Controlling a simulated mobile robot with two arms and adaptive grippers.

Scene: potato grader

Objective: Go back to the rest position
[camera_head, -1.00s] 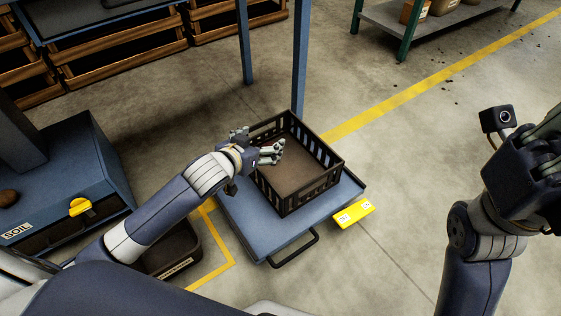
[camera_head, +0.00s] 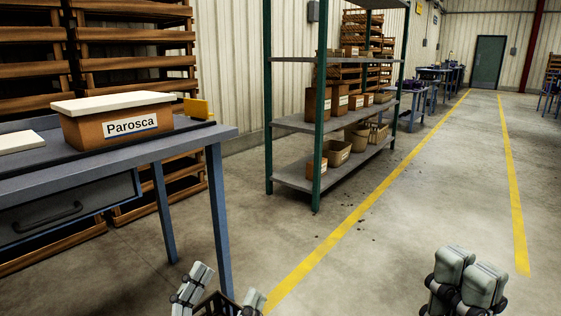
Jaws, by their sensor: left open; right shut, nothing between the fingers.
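My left gripper (camera_head: 222,293) shows at the bottom edge, left of the middle. Its two grey fingers stand apart with nothing between them, so it is open. My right gripper (camera_head: 468,268) is at the bottom right, over bare floor. Its grey fingers are close together and it holds nothing. Both arms behind the grippers are out of view.
A blue table (camera_head: 190,138) at the left bears a brown box labelled Parosca (camera_head: 120,123). A green-posted shelf (camera_head: 300,180) with boxes and baskets stands beyond it. Wooden racks (camera_head: 135,62) line the wall. The floor between the yellow lines (camera_head: 430,190) is clear.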

